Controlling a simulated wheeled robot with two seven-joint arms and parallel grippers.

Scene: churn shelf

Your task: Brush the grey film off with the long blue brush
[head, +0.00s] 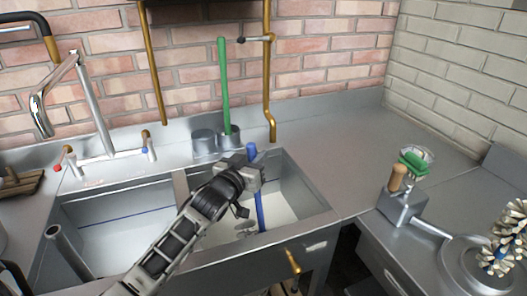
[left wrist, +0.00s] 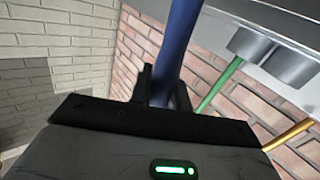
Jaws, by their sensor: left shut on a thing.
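The long blue brush (head: 260,212) shows as a blue handle standing nearly upright over the right sink basin (head: 310,207). My left gripper (head: 252,170) is shut on this handle near its upper part. The handle also shows between the fingers in the left wrist view (left wrist: 176,50). The brush's lower end reaches down into the basin, and its bristles cannot be made out. A small greyish patch (head: 245,229) lies on the basin's pale floor beside the handle; I cannot tell if it is the grey film. My right gripper is not in view.
A green-handled brush (head: 224,85) stands in a metal holder (head: 205,142) behind the basin. A tap (head: 85,100) rises by the left basin (head: 120,225). At right are a metal block with a wooden handle (head: 397,178) and a bristly brush (head: 505,240). The counter (head: 350,150) between is clear.

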